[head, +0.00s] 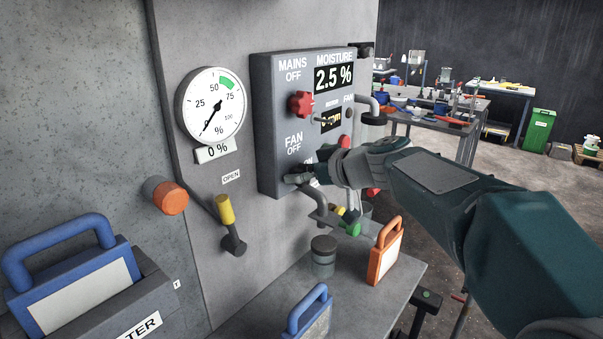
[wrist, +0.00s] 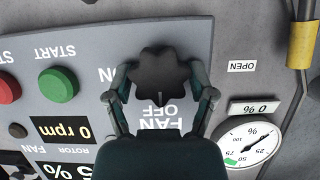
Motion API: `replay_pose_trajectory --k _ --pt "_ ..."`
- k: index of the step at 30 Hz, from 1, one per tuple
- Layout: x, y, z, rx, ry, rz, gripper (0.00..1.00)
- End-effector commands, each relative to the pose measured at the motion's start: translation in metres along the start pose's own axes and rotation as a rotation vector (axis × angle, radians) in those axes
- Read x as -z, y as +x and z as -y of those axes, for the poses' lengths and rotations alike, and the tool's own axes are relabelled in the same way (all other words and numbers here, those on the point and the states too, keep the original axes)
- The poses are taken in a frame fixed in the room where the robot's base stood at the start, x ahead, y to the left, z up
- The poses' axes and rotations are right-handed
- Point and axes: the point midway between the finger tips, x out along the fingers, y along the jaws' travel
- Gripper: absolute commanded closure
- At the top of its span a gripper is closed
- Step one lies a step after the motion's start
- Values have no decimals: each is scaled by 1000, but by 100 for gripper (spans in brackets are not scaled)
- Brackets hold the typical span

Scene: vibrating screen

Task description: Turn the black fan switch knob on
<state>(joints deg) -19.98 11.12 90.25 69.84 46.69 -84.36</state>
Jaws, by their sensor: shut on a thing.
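The black fan switch knob (wrist: 160,75) sits on the grey control panel (wrist: 90,25), between the two fingers of my gripper (wrist: 162,88) in the wrist view. The fingers are shut on the knob from both sides. The wrist view is upside down, and a light pointer mark on the knob points toward the FAN OFF label. In the head view my gripper (head: 300,178) reaches the lower left of the panel (head: 262,120), under the FAN OFF label, and mostly hides the knob.
A red knob (head: 301,104) sits above, under MAINS OFF. Green (wrist: 59,84) and red (wrist: 8,86) buttons are beside my gripper. A round gauge (head: 211,105) and a yellow-handled lever (head: 225,209) are to the left. A bench (head: 400,275) with an orange-framed item (head: 385,250) stands below.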

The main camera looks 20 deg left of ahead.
Motion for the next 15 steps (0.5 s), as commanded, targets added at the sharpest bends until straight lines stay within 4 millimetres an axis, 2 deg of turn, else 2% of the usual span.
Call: replay_pose_trajectory --k 8,15 --pt "-1 -1 -2 24 64 2 76" --pt "-2 -1 -4 89 222 2 76"
